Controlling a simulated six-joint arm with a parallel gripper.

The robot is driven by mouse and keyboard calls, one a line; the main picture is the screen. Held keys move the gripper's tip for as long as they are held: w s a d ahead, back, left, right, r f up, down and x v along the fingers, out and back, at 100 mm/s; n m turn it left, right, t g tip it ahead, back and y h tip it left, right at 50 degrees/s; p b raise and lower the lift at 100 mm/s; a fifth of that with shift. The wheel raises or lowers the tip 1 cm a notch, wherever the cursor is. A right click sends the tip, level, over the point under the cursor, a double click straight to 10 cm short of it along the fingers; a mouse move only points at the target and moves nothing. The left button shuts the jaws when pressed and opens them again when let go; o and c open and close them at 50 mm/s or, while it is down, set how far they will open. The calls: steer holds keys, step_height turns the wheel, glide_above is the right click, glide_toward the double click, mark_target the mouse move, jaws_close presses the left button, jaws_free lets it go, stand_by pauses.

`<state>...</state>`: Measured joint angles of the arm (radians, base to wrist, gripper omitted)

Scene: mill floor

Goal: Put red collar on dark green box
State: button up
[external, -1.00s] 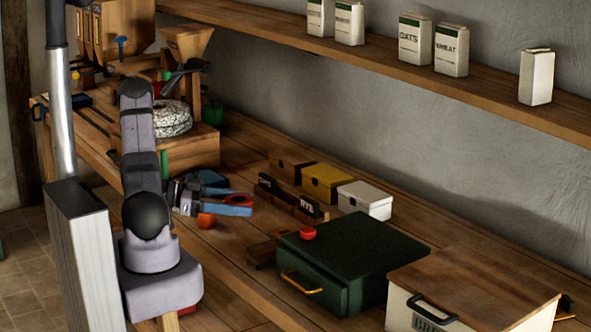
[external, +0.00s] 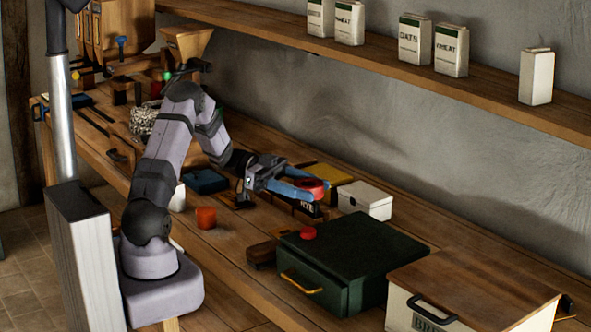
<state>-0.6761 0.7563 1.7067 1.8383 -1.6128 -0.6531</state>
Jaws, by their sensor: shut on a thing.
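My gripper (external: 312,190), with blue fingers, is shut on the red collar (external: 313,183), a round red piece held between the fingertips. It is in the air over the back part of the bench, near the small boxes. The dark green box (external: 365,245) stands closer to the camera, below and to the right of my gripper in the picture. The collar and the green box are apart.
A dark holder marked RYE (external: 305,208) is below the fingers. A wooden-topped bread bin (external: 470,290) stands right of the green box. An orange-red cup (external: 206,217) is at left.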

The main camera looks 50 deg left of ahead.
mark_target(352, 234)
steer(key=w+d+r+m+g+h, duration=0.1)
steer(key=d+r+m+g, duration=0.15)
steer(key=d, duration=0.45)
steer(key=w+d+r+m+g, duration=0.2)
steer(key=d+g, duration=0.1)
steer(key=d, duration=0.4)
steer(key=shift+s+a+f+p, duration=0.15)
steer(key=shift+f+p, duration=0.25)
steer(key=shift+f, duration=2.05)
steer(key=shift+s+a+f+p, duration=0.1)
steer(key=shift+f+p, duration=0.25)
steer(key=shift+f, duration=2.1)
steer(key=shift+f, duration=0.15)
steer(key=o, duration=1.2)
steer(key=shift+b+v, duration=2.15)
steer(key=shift+v, duration=3.85)
steer(key=shift+w, duration=0.1)
